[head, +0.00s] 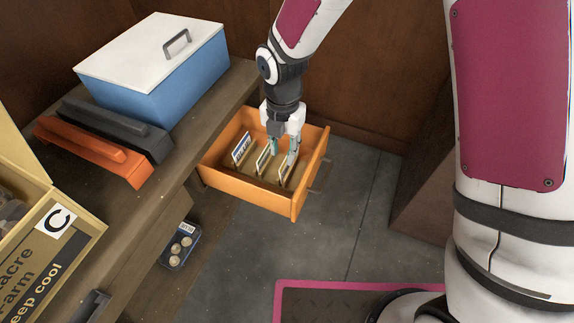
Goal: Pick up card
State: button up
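An orange wooden drawer (247,190) stands pulled out below the bench. Several upright cards show in it: a left card (241,148), a middle card (263,160) and a right card (286,171), each pale and set in a row. My gripper (283,150) points down into the drawer, over the middle and right cards. Its two teal-tipped fingers are apart. I cannot tell whether a fingertip touches a card. The gripper and fingers hide part of the drawer's back and the upper part of the right card.
The bench (215,105) holds a blue box (165,100) with a white lid, an orange tool-like object (95,150), a dark one (118,130) and a cardboard box (50,240). A blue punnet of mushrooms (180,247) sits low beside the bench.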

jog(key=f, duration=0.1)
jog(key=f+b, duration=0.1)
jog(key=f, duration=0.1)
jog(key=f+b, duration=0.1)
jog(key=shift+w+d+f, duration=0.15)
jog(key=shift+d+f, duration=0.05)
jog(key=shift+d, duration=0.1)
grip_shut()
jog(key=shift+r, duration=0.2)
